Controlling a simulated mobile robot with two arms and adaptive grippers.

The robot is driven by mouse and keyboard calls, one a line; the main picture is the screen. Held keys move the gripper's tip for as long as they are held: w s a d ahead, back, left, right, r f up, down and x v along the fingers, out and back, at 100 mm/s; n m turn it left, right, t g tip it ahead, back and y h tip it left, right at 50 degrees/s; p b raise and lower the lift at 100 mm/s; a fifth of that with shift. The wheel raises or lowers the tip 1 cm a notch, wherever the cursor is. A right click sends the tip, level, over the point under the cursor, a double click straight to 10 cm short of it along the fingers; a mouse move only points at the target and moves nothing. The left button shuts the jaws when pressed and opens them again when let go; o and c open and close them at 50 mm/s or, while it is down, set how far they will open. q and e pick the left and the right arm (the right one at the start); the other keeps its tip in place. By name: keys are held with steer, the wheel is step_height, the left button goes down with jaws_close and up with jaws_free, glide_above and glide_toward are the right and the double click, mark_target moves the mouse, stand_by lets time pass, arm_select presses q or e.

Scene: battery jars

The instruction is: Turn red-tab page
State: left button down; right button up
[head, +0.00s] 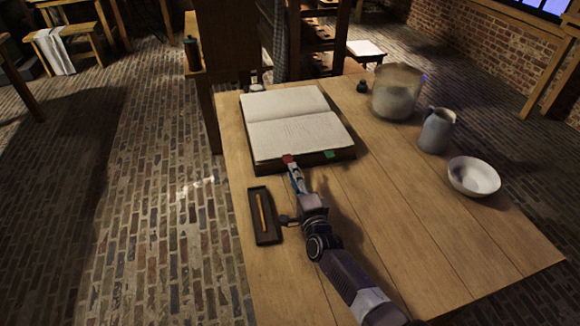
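An open book (293,120) with cream pages and a dark cover lies on the wooden table (390,200). A red tab (288,158) sticks out at the near edge of its pages, left of a green tab (329,154). My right gripper (290,163) is at the red tab, its tips at or just in front of it. The fingers are small and close together here, so I cannot tell whether they hold the tab. My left gripper is not in view.
A dark tray (252,217) with a pencil-like stick (262,214) lies left of my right gripper. A large glass jar (397,92), a grey jug (436,130) and a white bowl (473,177) stand on the right. The table between book and bowl is clear.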

steer(key=shift+w+a+b, duration=0.25)
steer(key=shift+w+b, duration=0.05)
steer(key=shift+w, duration=0.8)
steer(key=shift+w+a+b, duration=0.2)
steer(key=shift+w+b, duration=0.05)
steer(key=shift+w, duration=0.85)
steer(key=shift+c, duration=0.3)
jaws_close()
